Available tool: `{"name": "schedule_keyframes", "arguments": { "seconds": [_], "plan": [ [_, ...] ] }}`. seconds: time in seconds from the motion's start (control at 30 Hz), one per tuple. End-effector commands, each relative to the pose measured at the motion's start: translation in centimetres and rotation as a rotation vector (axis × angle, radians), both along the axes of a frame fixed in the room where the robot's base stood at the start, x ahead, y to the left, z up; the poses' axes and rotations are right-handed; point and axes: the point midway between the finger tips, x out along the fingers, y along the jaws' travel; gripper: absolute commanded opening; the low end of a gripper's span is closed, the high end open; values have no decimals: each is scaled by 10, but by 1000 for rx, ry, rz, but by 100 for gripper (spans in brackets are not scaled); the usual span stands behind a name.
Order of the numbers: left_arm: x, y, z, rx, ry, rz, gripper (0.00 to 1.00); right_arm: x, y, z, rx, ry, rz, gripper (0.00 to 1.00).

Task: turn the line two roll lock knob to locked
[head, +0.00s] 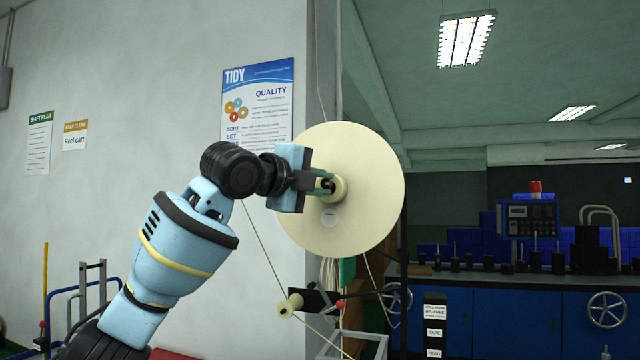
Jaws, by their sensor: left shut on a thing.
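A large cream tape roll (362,225) stands upright on its payoff, face turned toward me. A pale hub (341,190) sticks out at its middle. My left gripper (327,185) reaches in from the left and is shut at the hub, on the roll lock knob. The knob is mostly hidden by the fingers, so its angle cannot be read. My right gripper is out of view.
Thin tape runs from the roll past a small guide roller (290,306) below it. A red-tipped lever (340,304) sits beside the roller. A black label post (435,325) stands lower right. Blue workbenches (520,315) with a control box (528,219) lie behind.

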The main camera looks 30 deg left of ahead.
Motion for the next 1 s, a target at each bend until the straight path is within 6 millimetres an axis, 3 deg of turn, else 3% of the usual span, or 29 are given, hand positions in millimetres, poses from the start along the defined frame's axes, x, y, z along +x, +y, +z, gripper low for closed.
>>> {"name": "schedule_keyframes", "arguments": {
  "seconds": [0.03,0.2,0.53,1.0],
  "plan": [
    [0,0,1,1,-3,1,21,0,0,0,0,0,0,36],
    [0,0,1,0,-2,1,40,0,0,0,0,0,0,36],
    [-4,1,1,0,-2,1,40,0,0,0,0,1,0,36],
    [-68,11,5,1,-3,1,40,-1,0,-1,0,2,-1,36]
  ]
}}
